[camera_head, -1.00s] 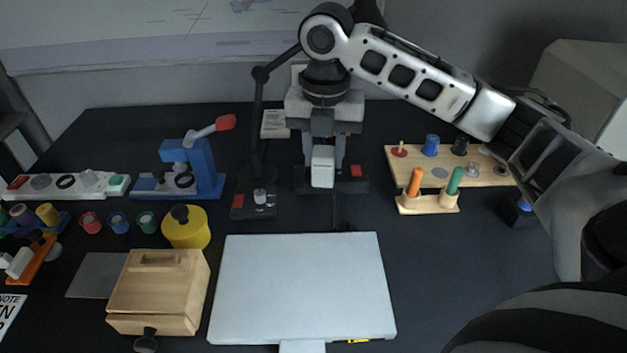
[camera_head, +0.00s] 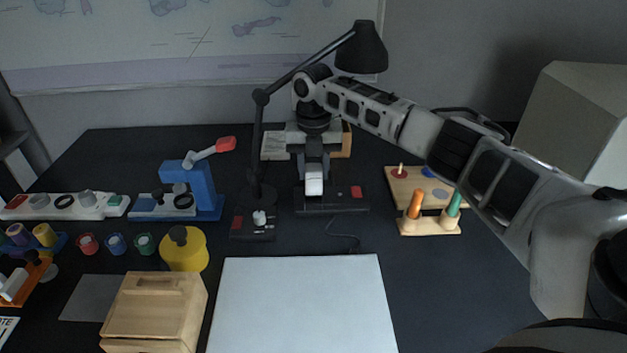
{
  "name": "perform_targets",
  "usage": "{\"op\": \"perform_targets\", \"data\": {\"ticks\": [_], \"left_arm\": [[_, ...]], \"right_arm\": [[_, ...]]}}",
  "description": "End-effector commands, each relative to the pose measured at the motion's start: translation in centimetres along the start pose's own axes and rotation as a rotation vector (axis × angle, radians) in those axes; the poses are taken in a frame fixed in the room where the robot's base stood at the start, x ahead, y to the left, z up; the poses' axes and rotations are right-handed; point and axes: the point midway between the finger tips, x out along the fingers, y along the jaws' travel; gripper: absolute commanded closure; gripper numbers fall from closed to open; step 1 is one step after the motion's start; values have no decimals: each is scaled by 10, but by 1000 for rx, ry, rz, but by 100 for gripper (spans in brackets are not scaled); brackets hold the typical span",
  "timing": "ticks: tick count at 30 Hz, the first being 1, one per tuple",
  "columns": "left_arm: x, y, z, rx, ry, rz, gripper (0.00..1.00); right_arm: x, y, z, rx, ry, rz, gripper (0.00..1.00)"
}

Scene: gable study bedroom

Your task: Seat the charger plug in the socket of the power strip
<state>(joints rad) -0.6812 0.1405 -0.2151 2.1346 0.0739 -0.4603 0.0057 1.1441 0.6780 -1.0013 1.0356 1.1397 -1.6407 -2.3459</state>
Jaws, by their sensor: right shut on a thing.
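The black power strip (camera_head: 340,202) with a red switch lies on the dark desk, left to right, in the middle of the head view. My right gripper (camera_head: 313,168) points down over its left part and is shut on the white charger plug (camera_head: 314,182). The plug is upright, and its lower end overlaps the strip in the picture. Its prongs and the socket below it are hidden, so I cannot tell whether it is seated or just above. My left gripper is not in view.
The black lamp (camera_head: 256,140) stands close to the left of my right gripper. A white panel (camera_head: 305,300) lies in front, with a thin cable (camera_head: 345,238) behind it. A wooden peg board (camera_head: 405,185) is at right, partly behind my arm.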

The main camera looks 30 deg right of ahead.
Motion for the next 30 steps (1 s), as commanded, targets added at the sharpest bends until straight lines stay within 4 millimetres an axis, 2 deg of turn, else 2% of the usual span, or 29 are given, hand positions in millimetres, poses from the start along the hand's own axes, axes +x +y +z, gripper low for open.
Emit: {"op": "perform_targets", "data": {"ticks": [4, 11, 21, 22, 24, 30], "left_arm": [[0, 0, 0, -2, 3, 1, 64], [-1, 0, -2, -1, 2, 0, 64], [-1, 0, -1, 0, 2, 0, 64], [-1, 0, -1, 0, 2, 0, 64], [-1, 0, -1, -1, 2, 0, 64], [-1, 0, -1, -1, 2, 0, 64]], "right_arm": [[6, 1, 6, 1, -2, 0, 92], [35, 0, 5, 0, 0, -2, 92], [40, 0, 5, 1, -1, 0, 92], [40, 0, 4, 0, -1, 0, 63], [39, 0, 5, 0, -1, 0, 44], [39, 0, 4, 0, -1, -1, 44]]}}
